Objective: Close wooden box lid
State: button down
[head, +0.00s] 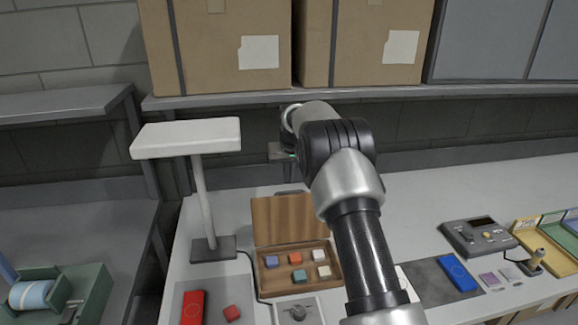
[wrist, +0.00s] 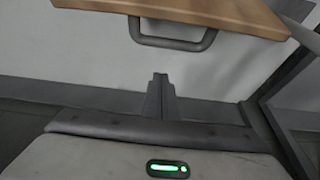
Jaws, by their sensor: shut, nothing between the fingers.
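The wooden box (head: 332,284) sits on the light worktop with several coloured blocks inside. Its lid (head: 290,220) stands open, raised at the back of the box. A dark handle (head: 288,192) is on the lid's upper edge. In the wrist view the lid (wrist: 190,12) crosses the top, with its handle (wrist: 172,44) hanging below the wooden edge. My gripper (wrist: 159,77) is shut and empty, its fingertips a little below the handle in that view and apparently apart from it. In the head view my arm partly hides the hand, above and behind the lid.
A lamp (head: 187,138) stands left of the box. A shelf (head: 200,101) with cardboard boxes (head: 225,45) runs above the back. A red block (head: 193,306) lies front left. A grey device (head: 477,236) and blue item (head: 458,272) lie right. The worktop behind them is clear.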

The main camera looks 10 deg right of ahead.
jog(key=shift+s, duration=2.05)
jog(key=shift+s+f+b, duration=0.1)
jog(key=shift+b, duration=0.25)
